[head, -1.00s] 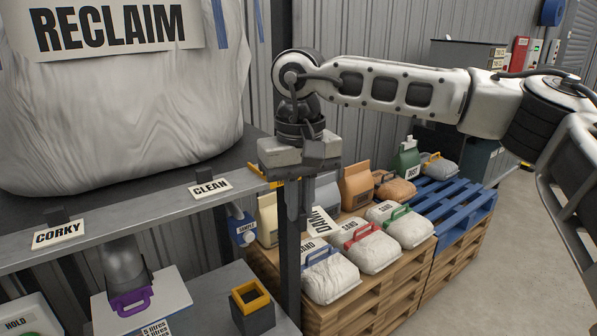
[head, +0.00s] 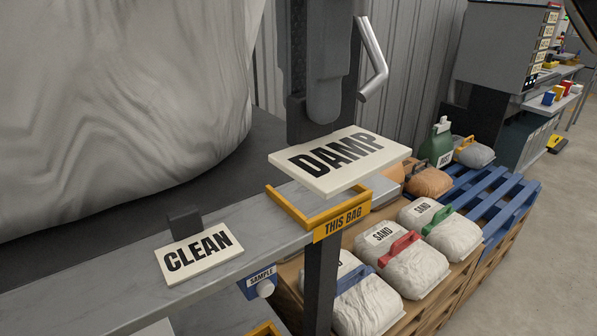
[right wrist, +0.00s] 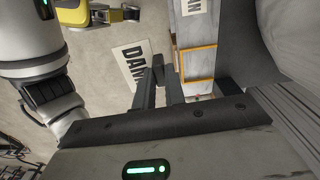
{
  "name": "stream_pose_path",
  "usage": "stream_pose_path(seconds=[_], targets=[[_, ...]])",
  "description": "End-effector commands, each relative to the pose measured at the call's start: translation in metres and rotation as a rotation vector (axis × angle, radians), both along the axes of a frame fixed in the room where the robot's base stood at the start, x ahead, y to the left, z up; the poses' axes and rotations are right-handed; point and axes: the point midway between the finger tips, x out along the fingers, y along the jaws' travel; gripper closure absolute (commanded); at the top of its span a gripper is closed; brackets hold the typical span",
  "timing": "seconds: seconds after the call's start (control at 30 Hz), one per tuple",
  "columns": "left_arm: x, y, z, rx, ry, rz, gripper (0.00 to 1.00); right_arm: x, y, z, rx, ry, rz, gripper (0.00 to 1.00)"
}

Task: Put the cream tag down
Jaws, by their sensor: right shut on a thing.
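The cream tag (head: 340,160), lettered DAMP, is held roughly flat in my right gripper (head: 318,132), face up. In the right wrist view my right gripper's dark fingers (right wrist: 158,88) are shut at the edge of the tag (right wrist: 133,62). The yellow frame (right wrist: 183,66) shows beside them and looks empty. My left gripper is not in view.
A cream CLEAN tag (head: 198,257) leans on a dark block on the grey shelf (head: 120,293). A large pale bag (head: 110,100) fills the left. Sand sacks (head: 413,268) with coloured handles lie on a pallet below, to the right. A blue pallet (head: 490,205) stands beyond.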

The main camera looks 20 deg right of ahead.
Motion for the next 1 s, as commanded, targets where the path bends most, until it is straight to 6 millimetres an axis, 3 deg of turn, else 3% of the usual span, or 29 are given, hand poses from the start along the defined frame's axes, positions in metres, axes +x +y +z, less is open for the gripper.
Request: stream_pose_path(seconds=[0.07, 0.17, 0.47, 0.6, 1.0], targets=[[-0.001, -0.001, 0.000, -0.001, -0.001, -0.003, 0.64, -0.005, 0.000, 0.001, 0.000, -0.001, -0.031, 1.00], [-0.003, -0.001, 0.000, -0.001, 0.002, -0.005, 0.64, 0.003, -0.003, -0.002, 0.001, 0.003, -0.050, 1.00], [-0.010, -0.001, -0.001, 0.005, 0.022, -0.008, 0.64, 0.071, -0.023, -0.034, 0.002, 0.006, -0.053, 1.00], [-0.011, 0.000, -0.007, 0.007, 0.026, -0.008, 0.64, 0.095, -0.031, -0.062, 0.001, 0.007, -0.050, 1.00], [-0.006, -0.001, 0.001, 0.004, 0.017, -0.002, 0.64, 0.123, -0.039, -0.094, 0.000, 0.002, -0.050, 1.00]])
